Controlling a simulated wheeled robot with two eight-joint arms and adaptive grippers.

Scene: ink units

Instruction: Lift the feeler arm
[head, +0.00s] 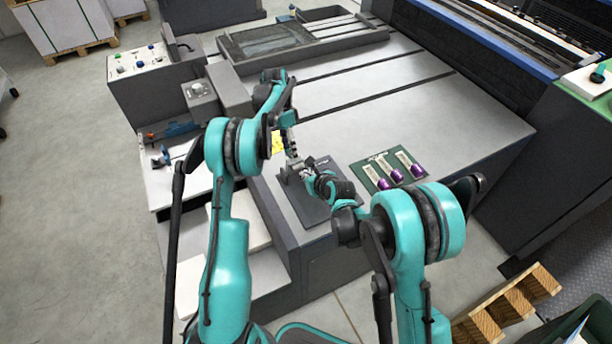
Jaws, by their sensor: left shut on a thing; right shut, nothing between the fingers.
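A small grey metal unit (288,175) stands on a dark plate (313,207) at the front of the machine table. My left gripper (293,156) points down at this unit from above and is shut on a small part there, which looks to be the feeler arm. The fingers and the unit hide most of that part. My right gripper (306,174) is shut and empty, close beside the unit on its right. I cannot tell whether it touches the unit.
A green board (374,180) with several purple-ended tools lies right of the plate. A yellow item (277,143) shows behind my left arm. A control box (140,78) stands at the left. The table's middle is clear. A wooden pallet (508,307) lies at lower right.

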